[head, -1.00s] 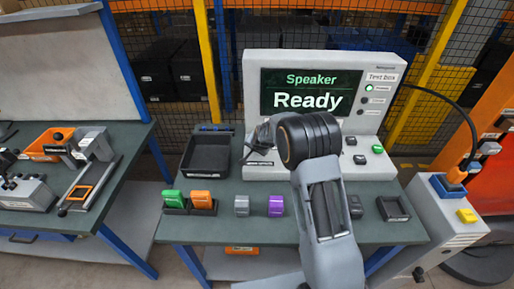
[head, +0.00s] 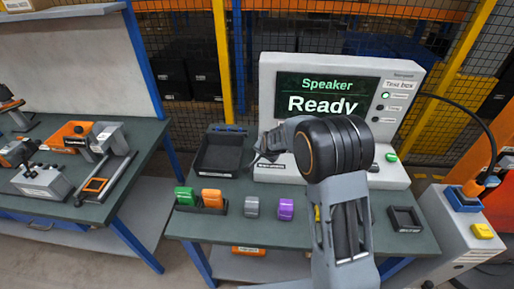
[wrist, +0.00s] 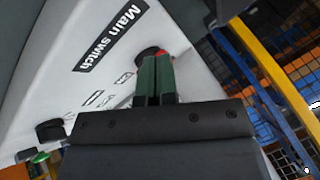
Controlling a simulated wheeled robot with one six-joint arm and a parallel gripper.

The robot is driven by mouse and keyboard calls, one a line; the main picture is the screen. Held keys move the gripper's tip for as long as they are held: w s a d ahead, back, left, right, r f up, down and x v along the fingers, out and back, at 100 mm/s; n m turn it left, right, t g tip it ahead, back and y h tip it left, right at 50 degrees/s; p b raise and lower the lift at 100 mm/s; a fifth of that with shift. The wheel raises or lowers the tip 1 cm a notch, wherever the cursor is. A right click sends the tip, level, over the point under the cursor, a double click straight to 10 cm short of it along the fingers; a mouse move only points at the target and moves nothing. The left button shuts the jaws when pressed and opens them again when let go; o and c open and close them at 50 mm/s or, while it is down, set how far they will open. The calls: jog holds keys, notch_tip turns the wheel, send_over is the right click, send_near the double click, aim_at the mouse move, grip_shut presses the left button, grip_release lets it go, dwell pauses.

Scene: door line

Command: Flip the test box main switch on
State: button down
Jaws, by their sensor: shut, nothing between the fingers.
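The test box (head: 412,90) is a white console at the back of the green table. Its screen (head: 325,96) reads "Speaker Ready", and a green lamp (head: 385,95) shines at the screen's right. In the wrist view, a black label (wrist: 110,37) reading "Main switch" is on the box's white face. The switch (wrist: 149,52), dark with some red, is largely hidden behind my gripper's green-faced fingers (wrist: 154,62). The fingers are shut together at the switch; I cannot tell whether they touch it. In the head view my gripper (head: 268,150) is at the box's left side, partly hidden by my arm.
A black tray (head: 221,172) stands left of the box. Green (head: 185,196), orange (head: 212,197), grey (head: 251,207) and purple (head: 286,209) blocks line the front. An empty dark tray (head: 405,219) is at the right. A grey cabinet (head: 455,235) with a yellow button stands beside the table.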

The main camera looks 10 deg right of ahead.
jog(key=s+a+r, duration=0.2)
jog(key=a+r, duration=0.1)
jog(key=r, duration=0.1)
jog(key=shift+s+a+r+b, duration=0.2)
jog(key=shift+s+r+b, duration=0.1)
jog(key=shift+r+b, duration=0.05)
dwell(0.3)
